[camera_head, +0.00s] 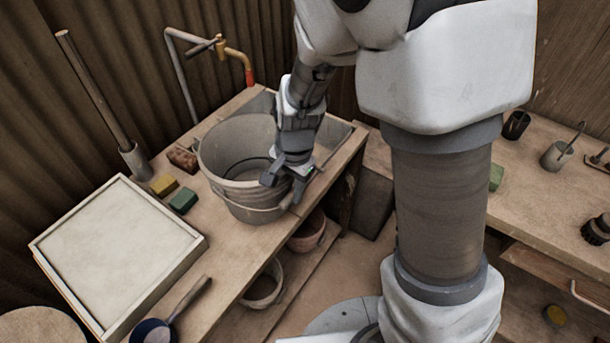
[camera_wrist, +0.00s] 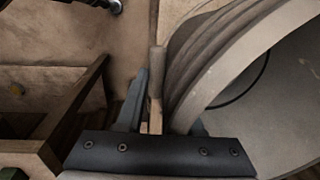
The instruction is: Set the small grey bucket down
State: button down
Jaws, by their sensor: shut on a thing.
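The small grey bucket (camera_head: 240,133) is upright at the bench's front edge, before the sink. Its inside looks empty apart from a thin dark curved line, perhaps the wire handle. My gripper (camera_head: 288,178) is shut on its near right side. The right finger is mostly hidden behind the wall. I cannot tell whether the bucket's base touches the wooden bench top (camera_head: 222,243) or hangs just above it.
Left of the bucket are a green block (camera_head: 183,201), a yellow block (camera_head: 164,185) and a reddish-brown brick (camera_head: 183,158). A framed pale slab (camera_head: 118,252) lies further left. A tap (camera_head: 232,55) stands behind. Bowls (camera_head: 308,232) sit on the shelf below. Bare bench lies front-left of the bucket.

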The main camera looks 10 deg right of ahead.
aim_at(266, 216)
jog(key=a+f, duration=0.1)
jog(key=a, duration=0.1)
jog(key=s+a+f, duration=0.1)
jog(key=a, duration=0.1)
jog(key=a+f, duration=0.1)
jog(key=a, duration=0.1)
jog(key=shift+s+f, duration=0.15)
jog(key=shift+f, duration=0.1)
jog(key=shift+f+b, duration=0.55)
jog(key=shift+f, duration=1.5)
jog(key=c, duration=1)
grip_release()
jog(key=shift+s+d+f, duration=0.1)
jog(key=shift+s+f, duration=0.05)
jog(key=shift+f, duration=0.05)
jog(key=o, duration=0.5)
jog(key=shift+c, duration=0.2)
